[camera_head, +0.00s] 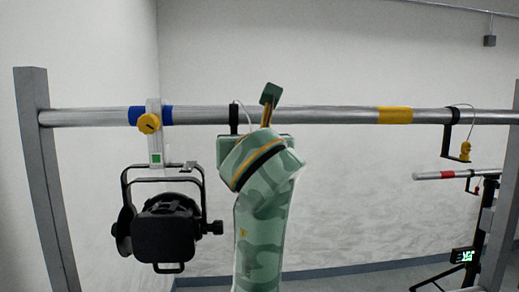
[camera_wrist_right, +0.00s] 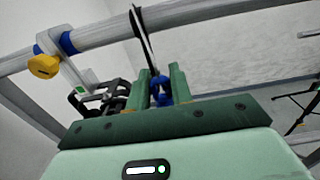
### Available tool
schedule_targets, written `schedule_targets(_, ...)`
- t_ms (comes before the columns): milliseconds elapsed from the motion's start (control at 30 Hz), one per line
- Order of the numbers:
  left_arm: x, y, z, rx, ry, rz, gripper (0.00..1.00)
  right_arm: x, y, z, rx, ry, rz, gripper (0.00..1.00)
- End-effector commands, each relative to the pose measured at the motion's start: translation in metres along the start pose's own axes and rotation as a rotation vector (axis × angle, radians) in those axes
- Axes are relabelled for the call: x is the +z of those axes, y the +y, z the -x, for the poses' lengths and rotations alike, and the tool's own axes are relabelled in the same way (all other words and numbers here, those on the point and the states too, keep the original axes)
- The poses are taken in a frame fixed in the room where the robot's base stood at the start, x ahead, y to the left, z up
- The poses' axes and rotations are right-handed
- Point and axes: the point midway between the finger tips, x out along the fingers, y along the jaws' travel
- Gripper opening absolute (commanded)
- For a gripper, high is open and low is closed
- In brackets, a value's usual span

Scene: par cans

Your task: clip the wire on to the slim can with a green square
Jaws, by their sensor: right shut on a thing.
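The can (camera_head: 165,232) is black and hangs at the left below the bar from a clamp with a yellow knob (camera_head: 149,124). A green square (camera_head: 156,159) sits on its clamp; it also shows in the wrist view (camera_wrist_right: 80,89). My right gripper (camera_wrist_right: 159,80) is shut on a blue clip (camera_wrist_right: 161,97), to the right of the can. A black strap (camera_head: 233,120) with a thin wire hangs from the bar above the gripper. In the head view my right arm hides the jaws and the clip. My left gripper is not in view.
The grey bar (camera_head: 320,115) runs across, with blue tape and yellow tape (camera_head: 395,115), between two posts (camera_head: 42,160). At the right hangs another wire with a yellow clip (camera_head: 465,151). A lower bar with red tape (camera_head: 447,175) and a black stand (camera_head: 487,215) are at right.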

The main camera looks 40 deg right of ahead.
Motion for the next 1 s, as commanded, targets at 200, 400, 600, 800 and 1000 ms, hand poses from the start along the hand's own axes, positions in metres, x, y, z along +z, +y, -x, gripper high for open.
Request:
schedule_targets(200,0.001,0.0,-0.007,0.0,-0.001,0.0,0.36,-0.001,0.011,-0.007,0.001,0.0,0.001,0.0)
schedule_targets(400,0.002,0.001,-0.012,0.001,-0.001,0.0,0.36,-0.001,0.021,-0.014,0.0,-0.001,0.002,0.0)
schedule_targets(600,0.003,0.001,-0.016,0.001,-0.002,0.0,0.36,-0.002,0.031,-0.02,0.0,0.0,0.001,0.0)
schedule_targets(800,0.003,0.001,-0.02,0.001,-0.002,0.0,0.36,-0.002,0.042,-0.027,0.001,0.0,0.002,0.0)
schedule_targets(1000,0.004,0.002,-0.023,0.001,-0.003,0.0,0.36,-0.002,0.051,-0.033,0.0,0.0,0.002,0.0)
